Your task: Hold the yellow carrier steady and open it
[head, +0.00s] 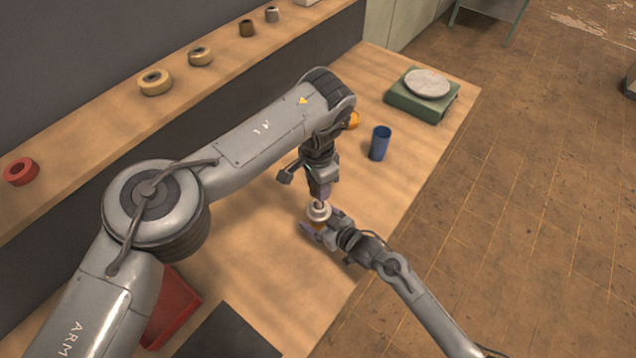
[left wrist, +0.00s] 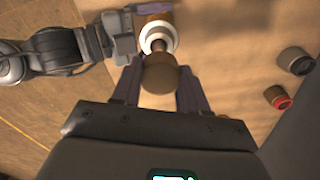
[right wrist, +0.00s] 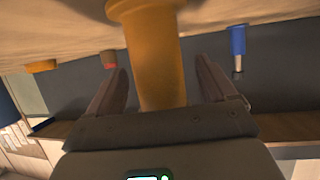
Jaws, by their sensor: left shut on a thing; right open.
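The yellow carrier (right wrist: 152,45) stands on the table, between the two spread fingers of my right gripper (right wrist: 160,88) in the right wrist view. In the head view its pale ring-shaped top (head: 319,211) shows, and my grippers hide much of its body. My left gripper (head: 320,198) points down from above. In the left wrist view its fingers are shut on a brown knob (left wrist: 161,75) above a white ring (left wrist: 158,36). I cannot tell whether the knob is still joined to the carrier. My right gripper (head: 322,229) is open around the carrier from the side.
A blue cup (head: 380,144) and an orange object (head: 353,121) stand behind. A green box (head: 424,101) bears a pale disc (head: 427,83). A red box (head: 173,306) and a dark mat (head: 226,334) lie front left. Several rings sit on the shelf (head: 115,119).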

